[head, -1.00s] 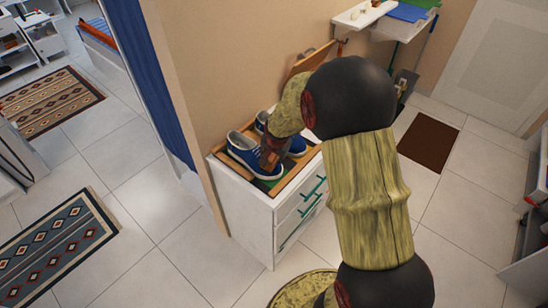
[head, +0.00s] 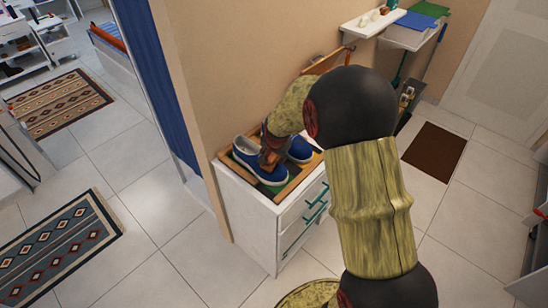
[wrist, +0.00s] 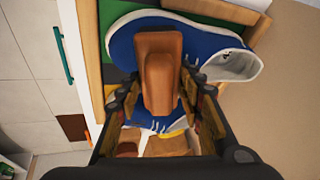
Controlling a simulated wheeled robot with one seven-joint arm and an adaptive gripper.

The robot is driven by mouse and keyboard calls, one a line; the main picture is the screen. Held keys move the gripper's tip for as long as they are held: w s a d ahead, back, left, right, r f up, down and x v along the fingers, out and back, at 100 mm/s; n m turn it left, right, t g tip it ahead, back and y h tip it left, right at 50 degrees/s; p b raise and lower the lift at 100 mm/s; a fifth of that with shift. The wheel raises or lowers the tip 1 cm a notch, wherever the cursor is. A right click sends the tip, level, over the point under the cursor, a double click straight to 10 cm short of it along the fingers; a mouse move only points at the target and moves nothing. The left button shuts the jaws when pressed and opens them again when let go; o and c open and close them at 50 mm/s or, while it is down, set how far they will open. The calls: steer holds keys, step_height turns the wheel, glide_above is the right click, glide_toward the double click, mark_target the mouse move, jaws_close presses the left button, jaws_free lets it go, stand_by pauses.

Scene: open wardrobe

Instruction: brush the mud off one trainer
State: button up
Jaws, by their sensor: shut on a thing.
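A pair of blue trainers with white soles sits in a shallow wooden tray (head: 244,181) on a white drawer cabinet (head: 250,220). One trainer (head: 260,166) is under my gripper (head: 270,158), and it also fills the upper part of the wrist view (wrist: 215,45). The other trainer (head: 301,150) is to the right, and partly hidden below the jaws in the wrist view. My gripper (wrist: 160,95) is shut on a brown wooden brush (wrist: 158,75), which is over the trainer. Its bristles are hidden, so I cannot tell whether they touch. I cannot make out mud.
A tan wall stands close behind the cabinet, with a blue curtain (head: 150,75) to the left. Teal handles (head: 312,205) stick out from the drawers. A white shelf (head: 375,22) is on the wall at the back right. The tiled floor ahead of the cabinet is clear.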

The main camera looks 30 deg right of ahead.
steer(key=shift+s+d+f, duration=0.1)
steer(key=shift+s+d, duration=0.15)
steer(key=shift+s, duration=0.5)
steer(key=shift+s+d+f, duration=0.2)
steer(key=shift+s+f, duration=0.05)
steer(key=shift+s, duration=0.2)
steer(key=shift+s+d+f, duration=0.15)
steer(key=shift+s+f, duration=0.05)
steer(key=shift+s, duration=0.25)
steer(key=shift+w+a+b, duration=0.1)
steer(key=shift+w+b, duration=0.05)
steer(key=shift+b, duration=0.15)
steer(key=shift+w+a+r, duration=0.15)
steer(key=shift+w+a, duration=0.05)
steer(key=shift+w, duration=0.35)
steer(key=shift+w+a+r, duration=0.1)
steer(key=shift+w+a, duration=0.05)
steer(key=shift+w, duration=0.35)
steer(key=shift+w+a+r+b, duration=0.25)
steer(key=shift+w+r+b, duration=0.1)
steer(key=shift+w, duration=0.25)
steer(key=shift+s+d, duration=0.1)
